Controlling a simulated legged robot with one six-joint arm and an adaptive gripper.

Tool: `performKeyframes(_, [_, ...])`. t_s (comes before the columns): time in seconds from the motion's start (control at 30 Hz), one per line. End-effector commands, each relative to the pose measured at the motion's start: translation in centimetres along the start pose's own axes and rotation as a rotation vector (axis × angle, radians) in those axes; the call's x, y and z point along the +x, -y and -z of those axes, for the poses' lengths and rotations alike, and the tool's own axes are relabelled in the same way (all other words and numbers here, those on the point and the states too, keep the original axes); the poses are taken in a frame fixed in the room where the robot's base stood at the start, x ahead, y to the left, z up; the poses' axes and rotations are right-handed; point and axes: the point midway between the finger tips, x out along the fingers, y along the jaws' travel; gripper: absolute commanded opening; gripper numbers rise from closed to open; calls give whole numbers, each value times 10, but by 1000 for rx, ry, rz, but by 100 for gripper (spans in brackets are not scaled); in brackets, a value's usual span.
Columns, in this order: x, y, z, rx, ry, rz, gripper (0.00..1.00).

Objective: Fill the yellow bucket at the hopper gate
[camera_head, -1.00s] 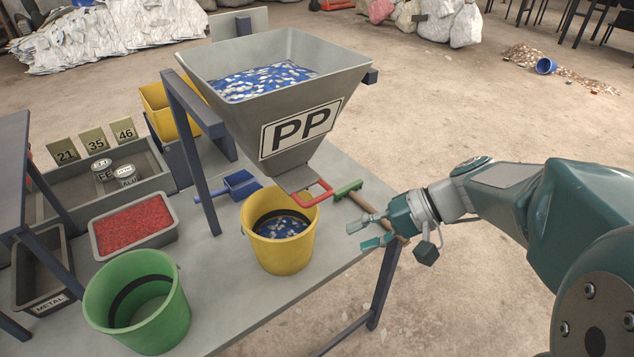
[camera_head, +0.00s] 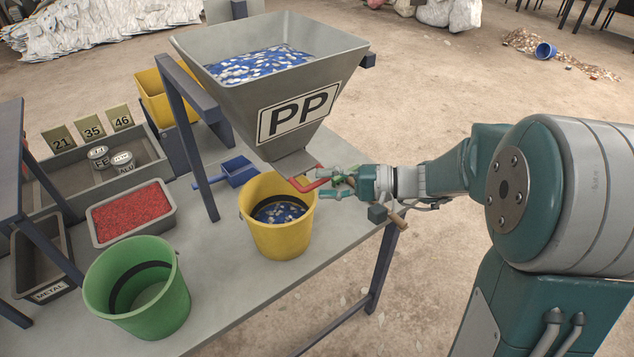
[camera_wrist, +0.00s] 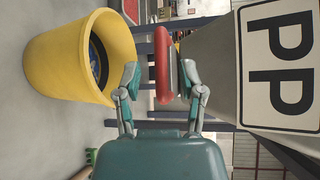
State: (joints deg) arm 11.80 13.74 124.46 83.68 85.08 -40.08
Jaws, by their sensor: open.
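The yellow bucket (camera_head: 280,238) stands upright on the table under the spout of the grey hopper (camera_head: 335,72) marked PP. Blue and white flakes (camera_head: 278,211) lie in the bucket, with a dark band on its inner wall above them. The hopper also holds such flakes (camera_head: 260,65). The gate at the spout has a red handle (camera_head: 304,185). My gripper (camera_head: 320,182) is open at this handle. In the wrist view, the red handle (camera_wrist: 162,65) lies between my two open fingers, and the yellow bucket (camera_wrist: 65,57) is at the left. Contact cannot be told.
A green bucket (camera_head: 150,312) stands at the table's front left. A tray of red granules (camera_head: 130,212), a blue scoop (camera_head: 237,171) and a yellow bin (camera_head: 160,95) are left of the hopper. A wooden-handled tool (camera_head: 392,217) lies partly behind my gripper. A blue frame post (camera_head: 190,150) stands beside the hopper.

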Motion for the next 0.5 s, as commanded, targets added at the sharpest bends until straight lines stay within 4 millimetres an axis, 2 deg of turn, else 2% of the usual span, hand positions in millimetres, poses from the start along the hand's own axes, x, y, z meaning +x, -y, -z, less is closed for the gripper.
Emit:
performKeyframes(0.1, [14,0,0,1,2,-1,51])
performKeyframes(0.2, [19,0,0,1,0,0,51])
performKeyframes(0.47, [20,0,0,1,-1,-1,51])
performKeyframes(0.5, [20,0,0,1,-1,-1,38])
